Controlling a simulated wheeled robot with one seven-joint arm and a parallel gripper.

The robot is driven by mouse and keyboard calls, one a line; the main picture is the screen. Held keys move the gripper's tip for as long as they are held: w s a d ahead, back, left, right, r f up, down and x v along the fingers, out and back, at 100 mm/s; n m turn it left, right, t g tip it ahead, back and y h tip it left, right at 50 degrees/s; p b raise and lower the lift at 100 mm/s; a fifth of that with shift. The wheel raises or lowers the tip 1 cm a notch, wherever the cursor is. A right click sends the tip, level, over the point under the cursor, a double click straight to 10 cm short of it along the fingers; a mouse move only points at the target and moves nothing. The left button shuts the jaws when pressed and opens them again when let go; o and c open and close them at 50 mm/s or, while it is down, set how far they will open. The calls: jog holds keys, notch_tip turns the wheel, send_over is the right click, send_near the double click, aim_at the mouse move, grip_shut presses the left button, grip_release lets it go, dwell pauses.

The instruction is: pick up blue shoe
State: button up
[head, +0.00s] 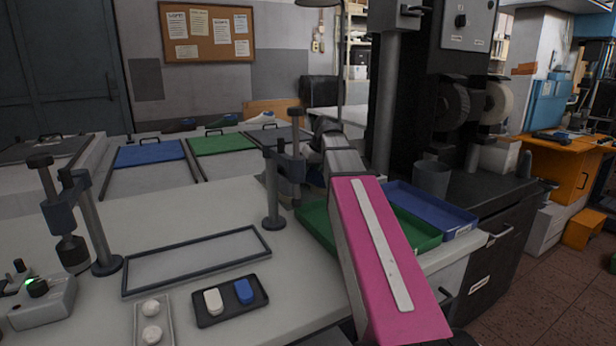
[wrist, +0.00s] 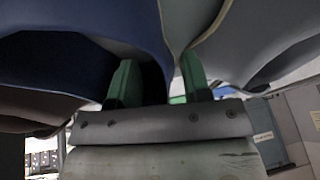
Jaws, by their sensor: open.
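The blue shoe (head: 222,121) stands at the back, behind the green panel, between a dark shoe and a pale one. In the wrist view the blue shoe (wrist: 100,30) fills the upper left, very close. My gripper (wrist: 160,78) is open, its two green fingers pointing at the shoes. The left finger is in front of the blue shoe's lower part; the right finger is at the seam between it and the pale grey shoe (wrist: 235,45). Part of the blue shoe shows between the fingers; contact cannot be told. My gripper cannot be made out in the head view.
The dark shoe (head: 181,125) and pale shoe (head: 262,118) flank the blue one closely. A blue panel (head: 150,153) and green panel (head: 222,144) lie in front. A post clamp (head: 273,190), a green tray (head: 318,222) and a blue tray (head: 440,210) stand on the bench nearer me.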

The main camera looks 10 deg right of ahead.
grip_shut()
